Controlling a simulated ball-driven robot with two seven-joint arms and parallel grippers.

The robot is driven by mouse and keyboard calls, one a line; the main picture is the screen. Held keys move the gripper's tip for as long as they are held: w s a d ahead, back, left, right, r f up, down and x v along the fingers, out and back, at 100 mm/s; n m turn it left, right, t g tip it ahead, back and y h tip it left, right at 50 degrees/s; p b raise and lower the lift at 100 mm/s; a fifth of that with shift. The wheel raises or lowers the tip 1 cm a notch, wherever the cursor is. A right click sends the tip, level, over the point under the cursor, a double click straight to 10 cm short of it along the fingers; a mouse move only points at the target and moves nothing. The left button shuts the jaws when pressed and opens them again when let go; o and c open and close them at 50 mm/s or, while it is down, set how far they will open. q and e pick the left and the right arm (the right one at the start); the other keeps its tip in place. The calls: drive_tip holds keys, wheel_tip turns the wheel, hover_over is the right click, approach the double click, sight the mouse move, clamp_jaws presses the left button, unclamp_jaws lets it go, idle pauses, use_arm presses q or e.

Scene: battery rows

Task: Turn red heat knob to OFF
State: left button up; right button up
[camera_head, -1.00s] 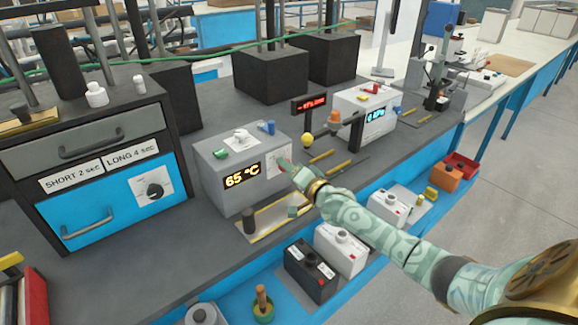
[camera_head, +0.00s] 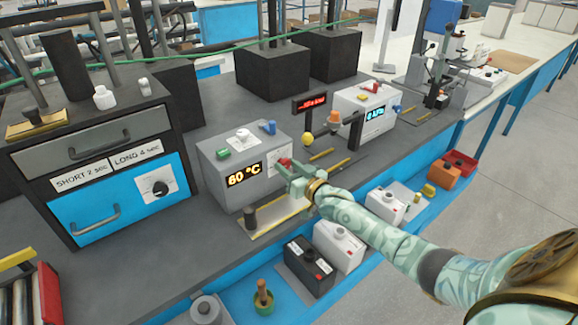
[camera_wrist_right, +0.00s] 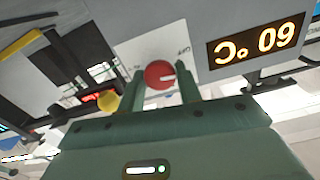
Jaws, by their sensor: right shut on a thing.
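The red heat knob (camera_wrist_right: 158,74) is on the front of the grey heater box (camera_head: 216,171), right of the display (camera_head: 244,174), which reads 60 °C. My right gripper (camera_head: 287,169) is at the knob, which shows just above the fingers in the head view. In the wrist view, the fingers of my right gripper (camera_wrist_right: 160,88) stand on both sides of the knob, shut on it. The knob's white mark points to the right in that upside-down view. Small lettering (camera_wrist_right: 183,50) is beside the knob, too small to read surely. My left gripper is not in view.
A yellow ball (camera_head: 307,139) stands right of the knob. A tray (camera_head: 266,225) with a dark cylinder (camera_head: 250,217) lies below the gripper.

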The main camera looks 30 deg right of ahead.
drive_tip(key=shift+f+n, duration=0.15)
drive_tip(key=shift+n, duration=0.55)
drive_tip(key=o, duration=1)
drive_tip(key=shift+s, duration=0.15)
drive_tip(key=shift+s+p, duration=0.35)
drive_tip(key=s+p, duration=0.1)
drive_tip(key=s, duration=0.4)
drive_tip(key=s+d+p, duration=0.1)
drive_tip(key=s, duration=0.4)
drive_tip(key=s+p, duration=0.1)
drive_tip(key=s, duration=0.4)
drive_tip(key=shift+s+d+p, duration=0.15)
drive_tip(key=shift+s+p, duration=0.05)
drive_tip(key=shift+p, duration=0.15)
